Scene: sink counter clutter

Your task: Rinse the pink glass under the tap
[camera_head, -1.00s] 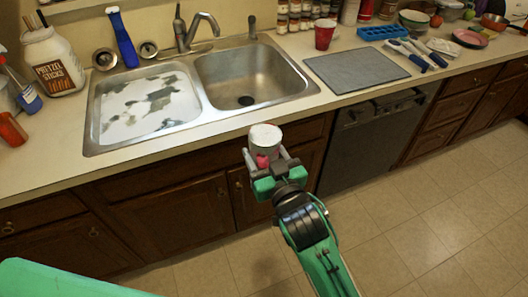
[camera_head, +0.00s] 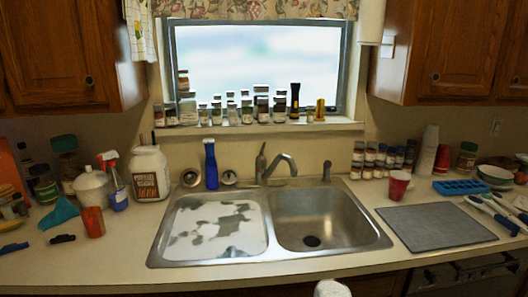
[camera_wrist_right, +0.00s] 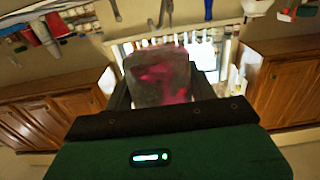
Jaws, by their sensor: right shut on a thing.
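The pink glass (camera_wrist_right: 158,72) is cloudy, with pink patches, and fills the middle of the right wrist view. My right gripper (camera_wrist_right: 160,95) is shut on it, one finger on each side. The glass is well apart from the tap. My left gripper is out of view.
The left basin (camera_head: 215,228) has a white and grey patchy surface. A blue bottle (camera_head: 211,165) stands left of the tap. A grey mat (camera_head: 435,227) and red cup (camera_head: 399,186) are right of the sink. Jars line the sill. The space above the right basin is clear.

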